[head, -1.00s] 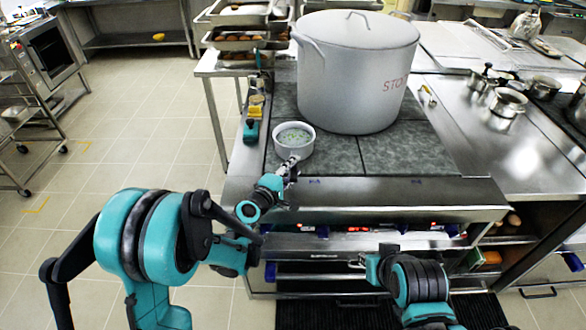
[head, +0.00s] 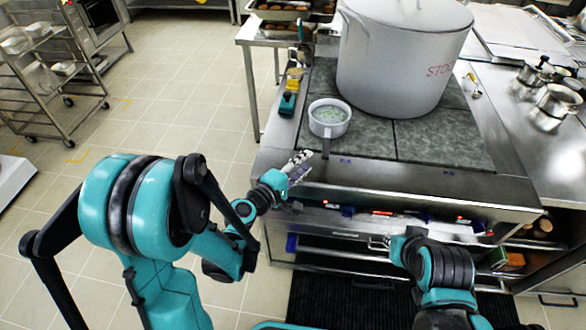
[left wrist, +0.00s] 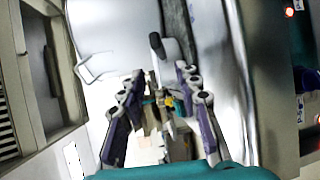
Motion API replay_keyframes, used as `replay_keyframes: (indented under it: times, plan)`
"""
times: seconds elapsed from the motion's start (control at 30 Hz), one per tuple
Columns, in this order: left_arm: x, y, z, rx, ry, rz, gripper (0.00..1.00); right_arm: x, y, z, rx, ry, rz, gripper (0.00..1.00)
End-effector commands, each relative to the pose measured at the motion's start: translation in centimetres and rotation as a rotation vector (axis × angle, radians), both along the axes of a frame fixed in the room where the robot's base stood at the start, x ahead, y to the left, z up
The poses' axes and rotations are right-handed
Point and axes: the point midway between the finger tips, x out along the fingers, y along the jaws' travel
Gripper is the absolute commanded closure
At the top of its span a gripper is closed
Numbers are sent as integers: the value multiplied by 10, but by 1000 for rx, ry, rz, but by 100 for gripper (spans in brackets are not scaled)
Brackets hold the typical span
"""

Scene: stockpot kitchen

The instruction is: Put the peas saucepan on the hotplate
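The peas saucepan (head: 329,121), a small pale pan with green peas in it, stands upright on the front left of the dark grey tiled hotplate (head: 436,139). Its dark handle (head: 326,149) points toward me over the front edge. The handle end also shows in the left wrist view (left wrist: 157,43), ahead of the fingers. My left gripper (head: 299,162) is open and empty, just in front of and left of the handle, apart from it. In the left wrist view its fingers (left wrist: 160,100) are spread. My right gripper (head: 377,243) is low before the stove front; its fingers are too small to judge.
A large white stockpot (head: 402,62) stands on the hotplate behind the saucepan. Metal pots (head: 557,101) stand on the counter at right. The floor at left is clear up to a rack (head: 62,75).

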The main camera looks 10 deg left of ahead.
Motion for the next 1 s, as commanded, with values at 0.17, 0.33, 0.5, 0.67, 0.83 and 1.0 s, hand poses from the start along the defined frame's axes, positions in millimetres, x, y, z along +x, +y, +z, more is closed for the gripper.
replay_keyframes:
  times: [0.17, 0.33, 0.5, 0.67, 0.83, 1.0]
  plan:
    - [-4, -1, 3, 56, -2, -17, 67, 0, 0, 0, 0, 0, 0, 81]
    - [-26, -1, 11, 322, 1, -98, 67, 0, 0, 0, 0, 0, 0, 81]
    - [-68, 15, 13, 694, 28, -219, 67, 0, 0, 0, 0, 0, 0, 81]
    - [-119, 47, 11, 1032, 80, -335, 67, 0, 0, 0, 0, 0, 0, 81]
    - [-170, 86, 9, 1318, 150, -437, 67, 0, 0, 0, 0, 0, 0, 81]
    - [-198, 111, 9, 1468, 198, -490, 67, 0, 0, 0, 0, 0, 0, 81]
